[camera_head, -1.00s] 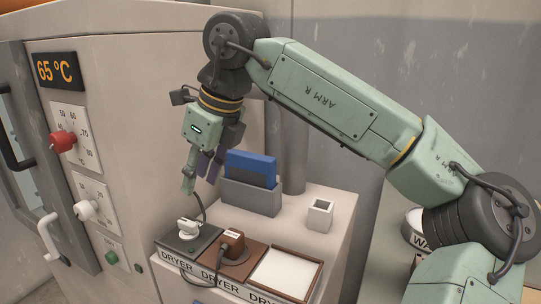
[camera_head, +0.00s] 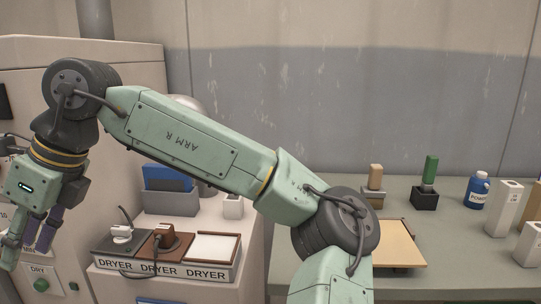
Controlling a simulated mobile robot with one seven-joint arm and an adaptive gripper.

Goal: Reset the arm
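My arm (camera_head: 190,138), pale green and marked "ARM R", stretches from the lower middle to the upper left, bends at a dark joint and hangs down to my gripper (camera_head: 28,245). The gripper points downward at the left edge, in front of the white cabinet's panel. Its green finger and its purple-grey fingers stand apart, with nothing visible between them. The gripper and wrist hide part of the panel.
The white cabinet (camera_head: 120,62) has a "DRY" button (camera_head: 41,285). A dryer tray (camera_head: 160,273) holds plugs; a blue item (camera_head: 168,178) stands in a grey holder behind. Right, the table (camera_head: 455,258) carries blocks, a blue bottle (camera_head: 477,190), white containers and a tan board (camera_head: 385,243).

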